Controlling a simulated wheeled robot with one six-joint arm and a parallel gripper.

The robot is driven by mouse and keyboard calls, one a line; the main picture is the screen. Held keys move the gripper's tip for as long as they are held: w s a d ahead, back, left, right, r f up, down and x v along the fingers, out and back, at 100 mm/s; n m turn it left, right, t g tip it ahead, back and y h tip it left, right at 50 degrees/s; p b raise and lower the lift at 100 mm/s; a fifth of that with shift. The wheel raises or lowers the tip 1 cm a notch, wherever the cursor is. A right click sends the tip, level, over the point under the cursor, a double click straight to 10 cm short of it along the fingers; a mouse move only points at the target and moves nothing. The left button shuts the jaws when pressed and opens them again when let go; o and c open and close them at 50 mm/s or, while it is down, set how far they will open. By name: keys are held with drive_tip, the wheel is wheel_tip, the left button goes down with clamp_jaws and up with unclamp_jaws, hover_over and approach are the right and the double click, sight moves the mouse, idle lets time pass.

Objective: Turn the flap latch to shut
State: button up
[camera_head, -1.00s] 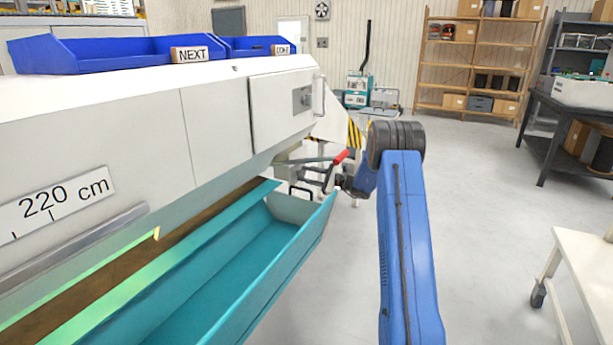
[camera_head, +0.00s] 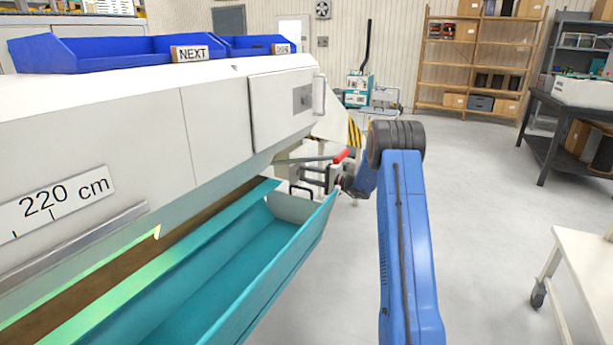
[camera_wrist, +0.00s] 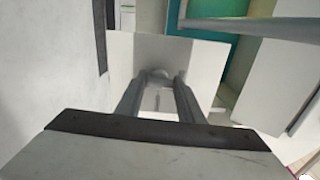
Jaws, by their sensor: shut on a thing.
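In the wrist view, my gripper (camera_wrist: 159,84) has its two dark fingers closed in around a small grey rounded piece, which looks like the flap latch (camera_wrist: 159,74). It stands in front of a pale square plate (camera_wrist: 208,60). The fingers hide most of the latch, so I cannot tell its exact angle. In the head view, my gripper (camera_head: 330,180) is at the end of the white machine, just beyond the teal trough (camera_head: 290,208). The latch itself is too small to make out there.
A lever with a red grip (camera_head: 341,155) sticks out just above my gripper. The long white machine (camera_head: 215,125) fills the left. A white cart (camera_head: 585,255) stands at the right. The floor between is clear.

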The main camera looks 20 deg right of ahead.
drive_tip(key=shift+f+n, duration=0.15)
drive_tip(key=shift+n, duration=0.15)
idle(0.4)
drive_tip(key=o, duration=1.1)
drive_tip(key=shift+c, duration=0.2)
drive_tip(key=shift+s, duration=0.1)
drive_tip(key=v, duration=1.7)
drive_tip(key=shift+d, duration=0.25)
drive_tip(key=shift+s+d, duration=0.1)
drive_tip(key=shift+s, duration=0.05)
